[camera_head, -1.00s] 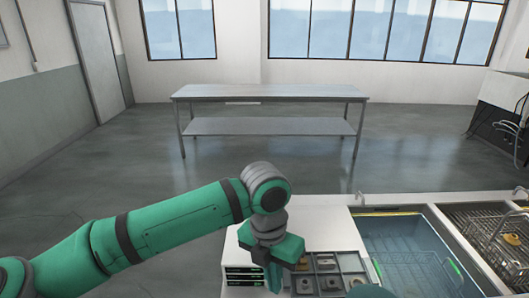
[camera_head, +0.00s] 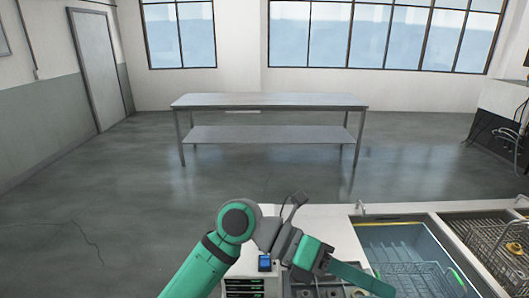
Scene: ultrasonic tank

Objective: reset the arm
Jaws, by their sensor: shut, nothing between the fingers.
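My green and grey arm rises from the bottom edge, bends at a round joint and reaches right over the white counter. My gripper (camera_head: 388,289) points right and down, its teal fingers together with nothing seen between them. It is above the counter's front part, close to the left edge of the water-filled tank (camera_head: 364,232). The wrist partly covers the sorting tray (camera_head: 330,292) of small parts.
A basin with a wire rack (camera_head: 490,232) lies right of the tank. A small device with a blue screen (camera_head: 264,263) stands on the counter. A steel table (camera_head: 270,101) stands across open floor. A wall cabinet (camera_head: 505,105) with cables is at right.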

